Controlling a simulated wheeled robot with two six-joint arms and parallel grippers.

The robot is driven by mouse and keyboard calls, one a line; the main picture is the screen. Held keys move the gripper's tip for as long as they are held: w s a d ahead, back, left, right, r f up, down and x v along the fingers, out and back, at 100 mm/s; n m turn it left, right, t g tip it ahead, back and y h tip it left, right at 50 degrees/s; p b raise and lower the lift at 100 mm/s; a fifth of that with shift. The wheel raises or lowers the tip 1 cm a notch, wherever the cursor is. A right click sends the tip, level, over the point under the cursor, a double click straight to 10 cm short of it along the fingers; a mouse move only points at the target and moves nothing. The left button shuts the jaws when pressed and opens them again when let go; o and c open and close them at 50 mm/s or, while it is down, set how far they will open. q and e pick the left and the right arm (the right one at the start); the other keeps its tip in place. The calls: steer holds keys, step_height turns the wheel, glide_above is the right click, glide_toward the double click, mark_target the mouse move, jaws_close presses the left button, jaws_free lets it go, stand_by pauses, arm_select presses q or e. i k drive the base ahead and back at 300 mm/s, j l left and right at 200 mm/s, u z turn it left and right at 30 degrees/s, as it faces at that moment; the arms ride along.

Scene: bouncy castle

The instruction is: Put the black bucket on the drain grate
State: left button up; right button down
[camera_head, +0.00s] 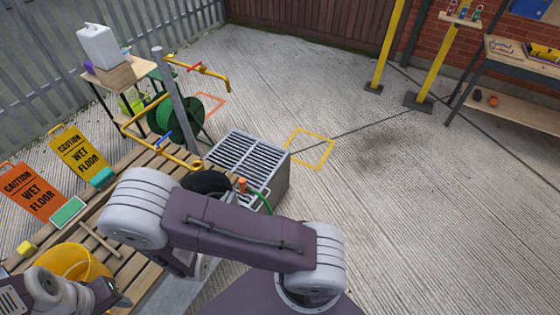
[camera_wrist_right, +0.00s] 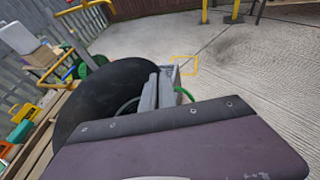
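The black bucket (camera_head: 207,182) shows partly behind my right arm in the head view, beside the near left edge of the drain grate (camera_head: 239,160). In the right wrist view the bucket (camera_wrist_right: 95,95) fills the left and middle, large and close. My right gripper (camera_wrist_right: 158,92) appears shut on the bucket's rim at its right side; the arm housing hides part of the hold. In the head view my arm covers this gripper. Part of my left arm's end shows at the bottom left, near a yellow bucket (camera_head: 75,262); its finger state is unclear.
A wooden slatted bench (camera_head: 140,160) runs along the left, with yellow pipes and a green hose reel (camera_head: 175,115) behind. Two wet-floor signs (camera_head: 78,150) stand at left. A yellow square (camera_head: 309,148) marks the concrete right of the grate. Open floor lies farther right.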

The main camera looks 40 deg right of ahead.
mark_target(246, 166)
steer(key=l+z, duration=0.4)
steer(key=i+l+z, duration=0.1)
steer(key=z, duration=0.35)
steer(key=i+l+z, duration=0.15)
steer(key=l+z, duration=0.25)
steer(key=i+l+z, duration=0.1)
steer(key=z, duration=0.3)
steer(key=i+l+u, duration=0.2)
steer(key=i+u, duration=0.15)
steer(key=i+l+u, duration=0.3)
steer(key=i+u, duration=0.15)
steer(key=u, duration=0.25)
steer(key=i+l+u, duration=0.1)
steer(key=u, duration=0.35)
steer(key=i+l+u, duration=0.1)
steer(key=l+u, duration=0.15)
steer(key=u, duration=0.15)
steer(key=i+l+u, duration=0.1)
steer(key=u, duration=0.35)
steer(key=l+u, duration=0.25)
steer(key=u, duration=0.15)
